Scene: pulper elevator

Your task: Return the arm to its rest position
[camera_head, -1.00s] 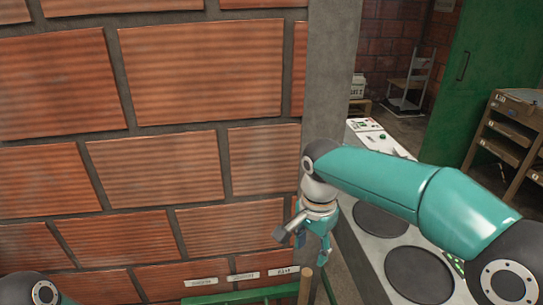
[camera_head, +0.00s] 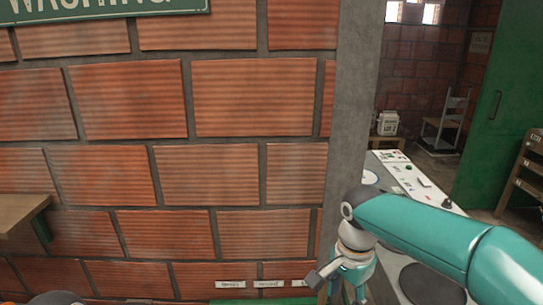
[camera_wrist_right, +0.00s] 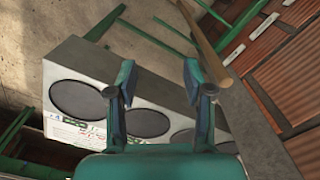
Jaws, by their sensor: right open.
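My right gripper (camera_wrist_right: 158,85) is open and empty in the right wrist view, its two fingers apart with nothing between them. Below it, past the fingers, are the floor and a grey panel with round dark plates. In the head view my right arm (camera_head: 420,235) comes in from the right and bends down at the wrist beside the brick wall's corner. The right gripper's tips are partly cut off at the bottom of that view. My left gripper is not in view; only a dark bit of arm shows at the bottom left edge.
A brick wall (camera_head: 150,175) with a grey corner post (camera_head: 349,120) fills the left. A white panel with round dark plates (camera_wrist_right: 145,122) lies under my right arm. Green rails and a wooden pole (camera_wrist_right: 203,40) stand near the right gripper. A green door (camera_head: 495,130) is behind.

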